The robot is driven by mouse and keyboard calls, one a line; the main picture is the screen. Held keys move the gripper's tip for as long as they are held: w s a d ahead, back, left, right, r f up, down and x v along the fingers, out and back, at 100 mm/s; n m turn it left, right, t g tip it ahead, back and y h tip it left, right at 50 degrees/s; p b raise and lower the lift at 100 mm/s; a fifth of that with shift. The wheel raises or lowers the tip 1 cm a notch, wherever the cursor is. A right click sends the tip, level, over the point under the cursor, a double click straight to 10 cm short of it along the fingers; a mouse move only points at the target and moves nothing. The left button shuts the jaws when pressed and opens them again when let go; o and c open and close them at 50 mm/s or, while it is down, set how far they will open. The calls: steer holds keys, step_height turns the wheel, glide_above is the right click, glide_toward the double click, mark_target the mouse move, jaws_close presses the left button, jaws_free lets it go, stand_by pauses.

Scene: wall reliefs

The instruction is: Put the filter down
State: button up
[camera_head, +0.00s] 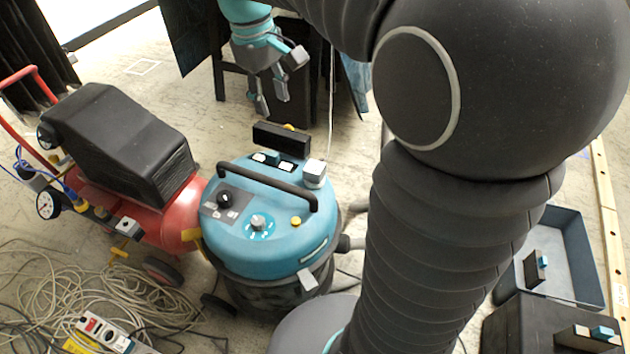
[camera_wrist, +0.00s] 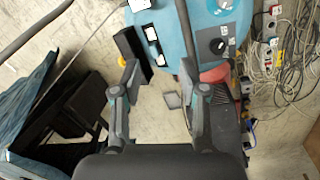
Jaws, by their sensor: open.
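My gripper (camera_head: 272,102) hangs with its fingers pointing down, behind the blue-topped vacuum (camera_head: 262,240). It is open, with nothing visible between its fingers. In the wrist view the two fingers (camera_wrist: 160,85) are spread apart, with bare floor between them. No thing in view is clearly the filter. A black block (camera_head: 282,137) stands upright at the back rim of the vacuum top. It also shows in the wrist view (camera_wrist: 132,55), close to the left fingertip in the picture; I cannot tell whether they touch.
A red compressor (camera_head: 180,217) with a black cover stands left of the vacuum. Tangled cables (camera_head: 70,295) lie at lower left. A grey tray (camera_head: 573,230) holding a small dark piece is at the right. Dark furniture (camera_head: 295,70) stands behind my gripper. Pale floor shows between.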

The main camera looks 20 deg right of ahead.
steer(key=s+f+m+t, duration=0.2)
steer(key=s, duration=0.7)
steer(key=s+f+m+t+y, duration=0.1)
steer(key=s+f+m+t, duration=0.2)
steer(key=s, duration=0.7)
steer(key=shift+d+f, duration=0.2)
steer(key=shift+d, duration=0.2)
